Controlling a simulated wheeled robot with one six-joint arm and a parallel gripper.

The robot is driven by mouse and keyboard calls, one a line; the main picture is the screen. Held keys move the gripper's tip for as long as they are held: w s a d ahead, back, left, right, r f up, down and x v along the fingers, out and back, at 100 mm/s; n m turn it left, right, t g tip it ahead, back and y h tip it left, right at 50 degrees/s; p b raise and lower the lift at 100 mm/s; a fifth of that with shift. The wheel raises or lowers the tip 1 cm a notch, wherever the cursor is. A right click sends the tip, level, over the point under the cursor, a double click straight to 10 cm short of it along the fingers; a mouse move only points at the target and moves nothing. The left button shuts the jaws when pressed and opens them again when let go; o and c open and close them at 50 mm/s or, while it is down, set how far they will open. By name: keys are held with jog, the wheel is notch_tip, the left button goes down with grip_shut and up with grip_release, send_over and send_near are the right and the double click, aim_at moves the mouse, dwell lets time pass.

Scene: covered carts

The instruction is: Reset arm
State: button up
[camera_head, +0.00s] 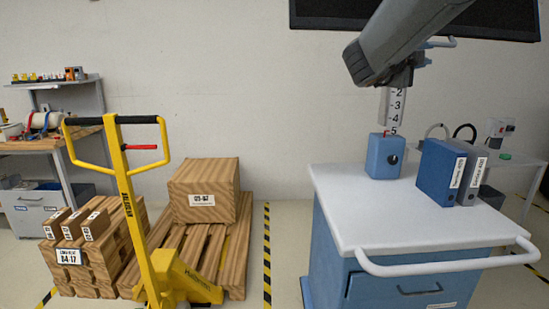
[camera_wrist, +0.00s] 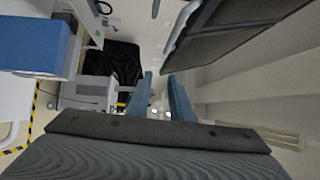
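My gripper (camera_head: 403,78) is at the upper right in the head view, at the end of my grey arm and above the cart. In the wrist view its two blue-grey fingers (camera_wrist: 161,95) stand apart with no object visible between them. Below it in the head view is a white strip with numbers (camera_head: 396,106). The strip rises above a blue block with a dark round hole (camera_head: 385,156), which stands on the cart's white top (camera_head: 425,205). I cannot tell whether the strip touches the gripper.
Blue and grey binders (camera_head: 442,172) stand on the cart, right of the block. A dark screen (camera_head: 480,18) hangs behind my arm and shows close by in the wrist view (camera_wrist: 235,35). A yellow pallet jack (camera_head: 135,215) and wooden crates (camera_head: 203,190) are at the left.

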jog(key=w+a+f+n+t+y, duration=0.1)
jog(key=a+f+n+y, duration=0.5)
jog(key=f+n, duration=0.3)
jog(key=w+a+f+n+t+y, duration=0.1)
jog(key=w+a+f+n+y, duration=0.1)
jog(key=a+f+n+y, duration=0.6)
jog(key=s+a+f+n+g, duration=0.2)
jog(key=s+f, duration=0.3)
jog(key=f, duration=0.6)
jog(key=s+a+f+n+g, duration=0.1)
jog(key=s+f+n+g, duration=0.3)
jog(key=s+f, duration=0.5)
jog(key=s+f+n+g+y, duration=0.1)
jog(key=s+f+n+g, duration=0.4)
jog(key=s+f, duration=0.5)
jog(key=s+g, duration=0.1)
jog(key=s, duration=0.7)
jog(key=shift+s+a+f+n+g, duration=0.2)
jog(key=shift+s+a+n+g, duration=0.1)
jog(key=shift+s+a+g, duration=0.1)
jog(key=shift+w, duration=0.1)
